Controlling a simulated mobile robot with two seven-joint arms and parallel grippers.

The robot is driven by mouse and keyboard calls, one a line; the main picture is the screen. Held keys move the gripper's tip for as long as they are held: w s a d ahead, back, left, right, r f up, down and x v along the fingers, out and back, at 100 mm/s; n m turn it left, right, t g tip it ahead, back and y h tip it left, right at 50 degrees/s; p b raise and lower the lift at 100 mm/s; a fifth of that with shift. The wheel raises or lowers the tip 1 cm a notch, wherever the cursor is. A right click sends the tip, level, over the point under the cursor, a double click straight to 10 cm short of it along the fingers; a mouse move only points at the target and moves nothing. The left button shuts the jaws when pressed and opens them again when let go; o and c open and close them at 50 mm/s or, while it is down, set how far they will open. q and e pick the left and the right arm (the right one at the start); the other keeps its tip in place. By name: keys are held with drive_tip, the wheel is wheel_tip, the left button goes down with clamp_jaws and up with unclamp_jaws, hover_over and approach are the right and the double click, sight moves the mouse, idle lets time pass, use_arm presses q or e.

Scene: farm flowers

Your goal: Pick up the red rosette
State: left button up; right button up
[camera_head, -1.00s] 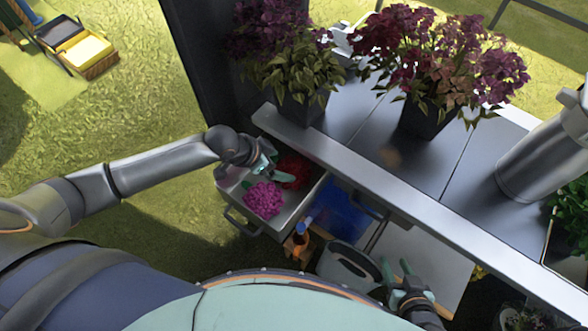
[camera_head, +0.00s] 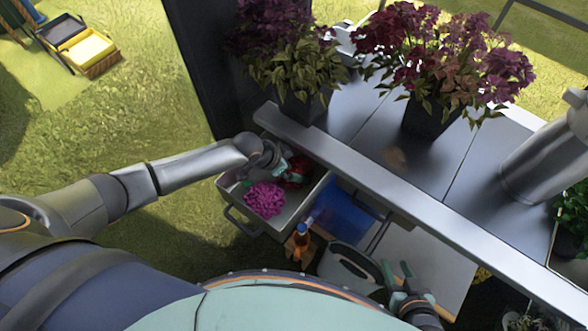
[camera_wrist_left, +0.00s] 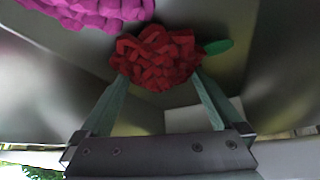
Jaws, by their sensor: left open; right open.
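The red rosette (camera_head: 299,169) lies in the open drawer (camera_head: 291,214), partly hidden by my left gripper in the head view. In the left wrist view, the red rosette (camera_wrist_left: 155,60) is at the upper middle, with a green leaf at its right. My left gripper (camera_head: 284,174) is open over the drawer. In the wrist view its two fingers (camera_wrist_left: 162,82) reach up to either side of the rosette's lower part; I cannot tell whether they touch it. My right gripper (camera_head: 396,274) is open, low at the right near a white panel.
A pink rosette (camera_head: 264,199) lies in the same drawer, left of the red one. The bench edge (camera_head: 380,180) runs just behind the drawer. A spray bottle (camera_head: 302,238), a blue item (camera_head: 347,215) and a grey container (camera_head: 345,268) are to the right.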

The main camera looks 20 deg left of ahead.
use_arm(q)
drive_tip(key=shift+c, duration=0.2)
drive_tip(key=c, duration=1.2)
drive_tip(key=shift+r, duration=0.15)
drive_tip(key=shift+r, duration=0.25)
wheel_tip(320, 180, up, 2)
drive_tip(key=shift+r, duration=0.1)
drive_tip(key=s+a+r+p, duration=0.1)
drive_tip(key=s+a+r, duration=0.1)
drive_tip(key=s+r, duration=0.3)
drive_tip(key=s+a+r, duration=0.2)
drive_tip(key=s+r, duration=0.3)
drive_tip(key=s, duration=0.3)
drive_tip(key=shift+a+p, duration=0.35)
drive_tip(key=shift+a, duration=0.05)
drive_tip(key=shift+s, duration=0.1)
